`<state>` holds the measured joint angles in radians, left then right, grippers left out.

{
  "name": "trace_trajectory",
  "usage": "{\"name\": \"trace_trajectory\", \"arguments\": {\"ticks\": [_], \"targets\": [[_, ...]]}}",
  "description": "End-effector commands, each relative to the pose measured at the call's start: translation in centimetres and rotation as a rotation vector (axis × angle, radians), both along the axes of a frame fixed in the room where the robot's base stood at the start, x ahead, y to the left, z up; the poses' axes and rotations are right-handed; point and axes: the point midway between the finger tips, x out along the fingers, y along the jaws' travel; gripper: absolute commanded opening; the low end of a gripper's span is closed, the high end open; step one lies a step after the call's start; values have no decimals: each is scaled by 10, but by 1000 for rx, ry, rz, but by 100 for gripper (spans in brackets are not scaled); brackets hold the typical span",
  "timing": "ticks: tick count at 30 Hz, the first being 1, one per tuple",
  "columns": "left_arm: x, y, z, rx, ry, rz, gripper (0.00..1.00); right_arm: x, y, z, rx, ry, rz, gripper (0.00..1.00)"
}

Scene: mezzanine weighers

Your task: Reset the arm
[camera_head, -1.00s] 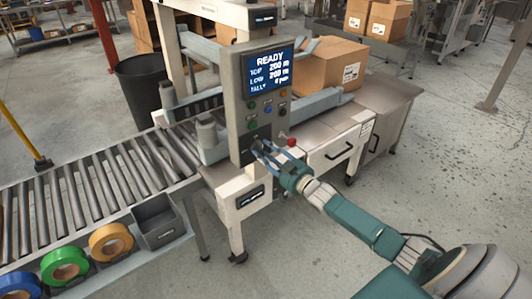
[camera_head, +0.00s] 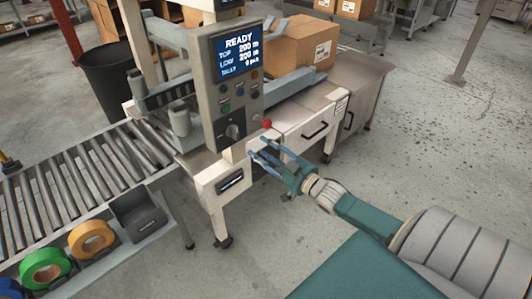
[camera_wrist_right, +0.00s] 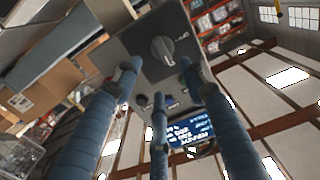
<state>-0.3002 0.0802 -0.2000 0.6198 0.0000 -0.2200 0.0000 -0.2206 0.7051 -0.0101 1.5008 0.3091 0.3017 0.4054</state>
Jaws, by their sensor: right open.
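My right gripper (camera_head: 264,158) is in the lower middle of the head view, just below and in front of the machine's control panel (camera_head: 211,105). Its blue fingers are spread open and empty. In the right wrist view the open fingers (camera_wrist_right: 160,105) frame the panel face. A black rotary knob (camera_head: 236,130) sits low on the panel; it also shows in the wrist view (camera_wrist_right: 163,50), apart from the fingers. The panel's screen (camera_head: 238,53) reads READY. My left gripper is not in view.
A roller conveyor (camera_head: 75,180) runs in from the left. A cardboard box (camera_head: 303,50) sits on the machine behind the panel. A red button (camera_head: 267,124) is beside the panel. Tape rolls (camera_head: 91,240) and a grey bin (camera_head: 140,217) hang at the conveyor's front. Open floor lies to the right.

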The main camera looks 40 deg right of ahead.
Motion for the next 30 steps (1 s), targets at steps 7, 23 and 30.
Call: {"name": "trace_trajectory", "arguments": {"ticks": [7, 23, 30], "targets": [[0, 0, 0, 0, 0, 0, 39, -13, -1, 1, 0, -1, 0, 42], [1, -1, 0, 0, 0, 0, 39, -14, -2, -2, 1, 4, -3, 42], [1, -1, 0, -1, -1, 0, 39, -39, -12, -99, -22, 179, -78, 42]]}}
